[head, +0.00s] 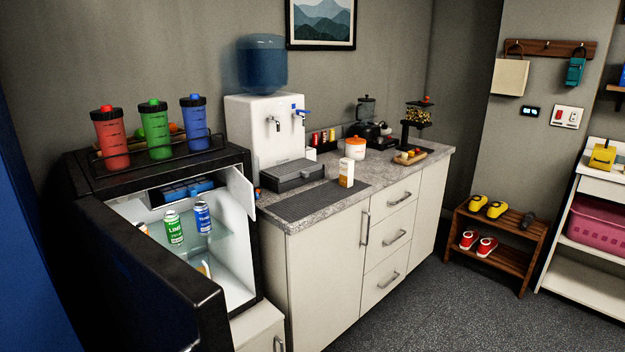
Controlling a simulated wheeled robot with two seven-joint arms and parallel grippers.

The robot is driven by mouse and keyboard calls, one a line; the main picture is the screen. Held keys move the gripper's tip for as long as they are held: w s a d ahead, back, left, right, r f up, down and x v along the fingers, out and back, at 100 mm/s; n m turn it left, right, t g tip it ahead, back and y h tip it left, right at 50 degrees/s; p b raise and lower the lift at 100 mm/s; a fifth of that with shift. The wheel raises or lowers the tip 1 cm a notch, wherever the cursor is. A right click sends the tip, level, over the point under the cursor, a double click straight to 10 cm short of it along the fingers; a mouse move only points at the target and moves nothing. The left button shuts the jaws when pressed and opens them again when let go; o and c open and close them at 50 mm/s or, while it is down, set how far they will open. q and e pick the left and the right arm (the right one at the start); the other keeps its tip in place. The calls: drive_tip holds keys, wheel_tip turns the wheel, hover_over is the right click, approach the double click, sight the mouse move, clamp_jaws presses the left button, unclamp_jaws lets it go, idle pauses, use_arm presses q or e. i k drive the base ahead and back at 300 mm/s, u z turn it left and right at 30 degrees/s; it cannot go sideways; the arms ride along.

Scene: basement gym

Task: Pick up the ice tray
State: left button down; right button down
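A dark blue tray (187,190), which looks like the ice tray, sits in the small upper compartment of the open mini fridge (236,240). Only its front and part of its top show; the rest is hidden in the compartment. The fridge's black door (150,275) stands open toward me at the lower left. A small white flap (242,188) stands open at the right of the compartment. Neither of my grippers is in view.
A green can (174,228) and a blue can (203,218) stand on a glass shelf below the tray. Several shaker bottles (155,130) stand on the fridge top. A counter (345,205) with a water dispenser (265,135) adjoins on the right. Floor (440,290) is clear.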

sight(188, 189)
drive_tip(key=z, duration=1.05)
drive_tip(key=i, duration=3.2)
drive_tip(key=u, duration=3.1)
